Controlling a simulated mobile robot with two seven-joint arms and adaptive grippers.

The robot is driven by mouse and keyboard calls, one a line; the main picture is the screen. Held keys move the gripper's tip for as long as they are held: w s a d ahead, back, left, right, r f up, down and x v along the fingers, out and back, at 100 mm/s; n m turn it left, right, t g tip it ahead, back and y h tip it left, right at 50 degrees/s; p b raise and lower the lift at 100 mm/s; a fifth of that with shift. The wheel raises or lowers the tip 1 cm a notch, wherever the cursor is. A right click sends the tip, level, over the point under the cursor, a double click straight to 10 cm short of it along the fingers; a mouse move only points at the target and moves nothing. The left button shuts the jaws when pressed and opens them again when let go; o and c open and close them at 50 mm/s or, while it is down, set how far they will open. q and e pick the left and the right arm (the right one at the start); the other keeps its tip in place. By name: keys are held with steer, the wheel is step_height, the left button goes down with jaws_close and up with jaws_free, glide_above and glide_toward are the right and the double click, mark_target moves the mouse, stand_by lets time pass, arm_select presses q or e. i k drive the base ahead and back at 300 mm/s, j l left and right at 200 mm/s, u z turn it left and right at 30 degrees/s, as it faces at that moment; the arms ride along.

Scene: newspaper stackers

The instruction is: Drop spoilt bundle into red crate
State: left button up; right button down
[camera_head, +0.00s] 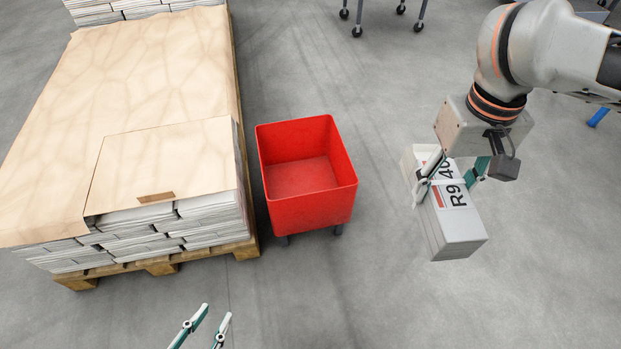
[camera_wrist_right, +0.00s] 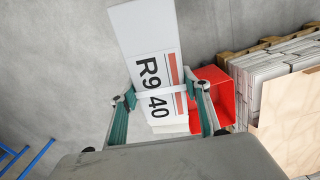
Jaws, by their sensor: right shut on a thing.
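The bundle (camera_head: 457,222) is a thick stack of pale paper with a white label reading "R9 40" and a red stripe. My right gripper (camera_head: 448,180) is shut on it and holds it in the air to the right of the red crate. The bundle (camera_wrist_right: 146,45) also shows between the fingers of my right gripper (camera_wrist_right: 163,108) in the right wrist view. The red crate (camera_head: 312,212) is open-topped, looks empty and stands on casters; part of it shows in the right wrist view (camera_wrist_right: 226,94). My left gripper (camera_head: 205,330) is open and empty at the bottom edge.
A wooden pallet (camera_head: 163,264) with stacked newspaper bundles (camera_head: 207,212) under brown paper sheets (camera_head: 150,75) stands close to the left of the crate. Wheeled legs (camera_head: 386,12) show at the top. The grey floor (camera_head: 380,100) between crate and right arm is clear.

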mark_target(308, 192)
steer(key=i+l+u, duration=0.15)
steer(key=u, duration=0.6)
steer(key=l+u, duration=0.2)
steer(key=i+l+u, duration=0.2)
steer(key=l, duration=0.15)
steer(key=i+l+u, duration=0.15)
steer(key=l, duration=0.7)
steer(key=l+u, duration=0.15)
steer(key=l, duration=0.7)
